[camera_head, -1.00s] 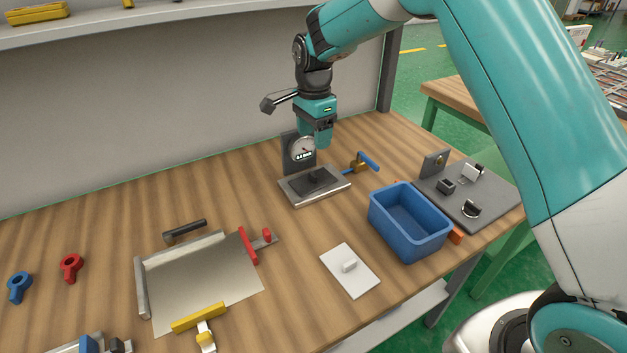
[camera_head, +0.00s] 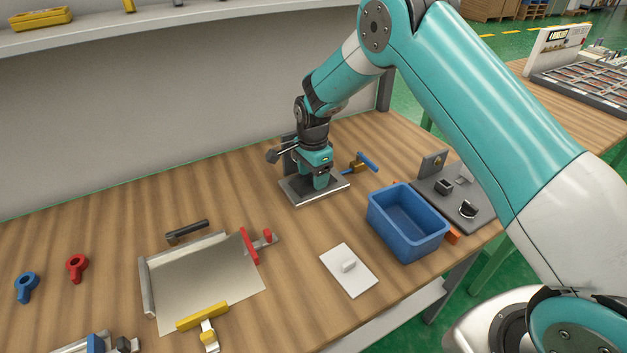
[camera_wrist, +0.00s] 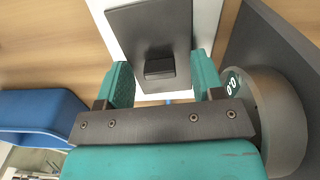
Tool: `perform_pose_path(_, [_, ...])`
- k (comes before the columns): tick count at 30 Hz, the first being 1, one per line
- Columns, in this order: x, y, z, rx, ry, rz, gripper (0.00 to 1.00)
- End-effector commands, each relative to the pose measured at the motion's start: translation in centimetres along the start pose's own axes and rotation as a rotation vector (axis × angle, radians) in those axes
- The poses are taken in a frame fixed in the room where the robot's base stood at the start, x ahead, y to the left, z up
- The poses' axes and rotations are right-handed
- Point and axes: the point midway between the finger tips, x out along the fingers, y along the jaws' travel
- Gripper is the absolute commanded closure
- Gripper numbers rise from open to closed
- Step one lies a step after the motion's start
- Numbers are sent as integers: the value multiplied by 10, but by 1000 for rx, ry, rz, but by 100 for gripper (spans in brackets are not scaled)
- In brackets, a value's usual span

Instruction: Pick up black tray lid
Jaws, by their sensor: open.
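The black tray lid (camera_wrist: 150,25) is a flat dark rectangle with a small block-shaped knob (camera_wrist: 160,68), seen in the wrist view. It lies on the light metal plate of the gauge stand (camera_head: 299,194). My gripper (camera_wrist: 163,80) is open, with one teal finger on each side of the knob and space between. I cannot tell how far the fingertips are above the lid. In the head view my gripper (camera_head: 319,184) is low over the plate and hides most of the lid.
The round gauge (camera_wrist: 275,115) stands close beside my gripper. A blue-handled clamp (camera_head: 360,164) sits right of the stand. A metal sheet fixture (camera_head: 205,280) lies to the left, with bare wood between.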

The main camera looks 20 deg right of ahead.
Motion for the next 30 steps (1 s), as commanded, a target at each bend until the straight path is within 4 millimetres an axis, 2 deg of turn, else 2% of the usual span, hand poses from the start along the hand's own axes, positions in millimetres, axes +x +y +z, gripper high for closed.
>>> perform_pose_path(2, [0,0,0,0,0,0,38])
perform_pose_path(9, [0,0,0,0,0,0,91])
perform_pose_path(17, [-1,0,0,0,0,0,92])
perform_pose_path(22, [-8,-1,0,0,0,-2,92])
perform_pose_path(26, [-24,-1,0,0,0,-3,92])
perform_pose_path(30, [-50,-1,0,0,1,-5,92])
